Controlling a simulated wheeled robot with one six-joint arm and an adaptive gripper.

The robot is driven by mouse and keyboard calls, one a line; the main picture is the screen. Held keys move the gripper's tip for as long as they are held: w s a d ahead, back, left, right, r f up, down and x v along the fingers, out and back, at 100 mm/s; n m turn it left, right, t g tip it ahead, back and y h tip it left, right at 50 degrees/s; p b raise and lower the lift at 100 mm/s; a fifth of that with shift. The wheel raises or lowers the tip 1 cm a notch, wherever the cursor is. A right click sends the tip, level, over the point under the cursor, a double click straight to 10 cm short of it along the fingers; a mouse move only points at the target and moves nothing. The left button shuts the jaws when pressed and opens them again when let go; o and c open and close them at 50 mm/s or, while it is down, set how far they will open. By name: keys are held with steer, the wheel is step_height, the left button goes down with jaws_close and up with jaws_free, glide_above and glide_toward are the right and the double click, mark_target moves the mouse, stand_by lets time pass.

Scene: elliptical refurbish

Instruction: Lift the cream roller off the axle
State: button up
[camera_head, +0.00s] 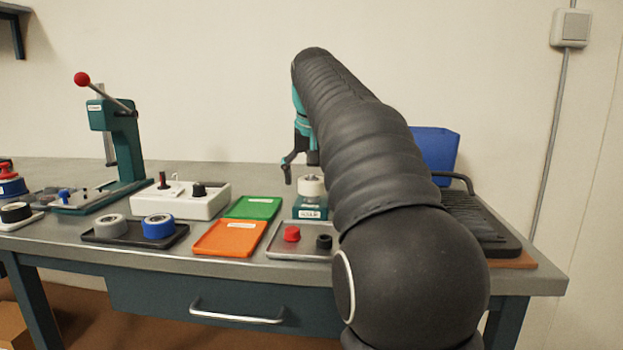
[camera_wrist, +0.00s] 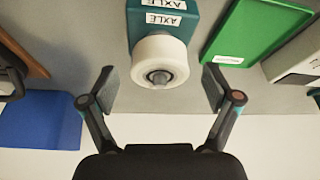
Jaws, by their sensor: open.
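The cream roller (camera_head: 311,185) sits on top of the teal axle block (camera_head: 311,209) on the bench. In the wrist view the roller (camera_wrist: 160,52) shows as a cream ring with the grey axle end (camera_wrist: 159,77) in its middle. The block (camera_wrist: 192,15) with its AXLE labels shows behind it. My gripper (camera_wrist: 158,90) is open, with one finger on each side of the roller and gaps between, so it holds nothing. In the head view my gripper (camera_head: 300,172) is just above and beside the roller, partly hidden by my arm.
A green tray (camera_head: 254,208) and an orange tray (camera_head: 230,238) lie left of the block. A metal tray (camera_head: 278,249) with a red part (camera_head: 292,234) and a black part (camera_head: 324,241) is in front.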

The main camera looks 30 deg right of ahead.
steer(key=shift+w+f, duration=0.1)
steer(key=shift+f, duration=0.15)
steer(key=c, duration=1.3)
steer(key=o, duration=0.5)
steer(key=c, duration=0.4)
steer(key=shift+r, duration=2.6)
steer(key=shift+c, duration=0.2)
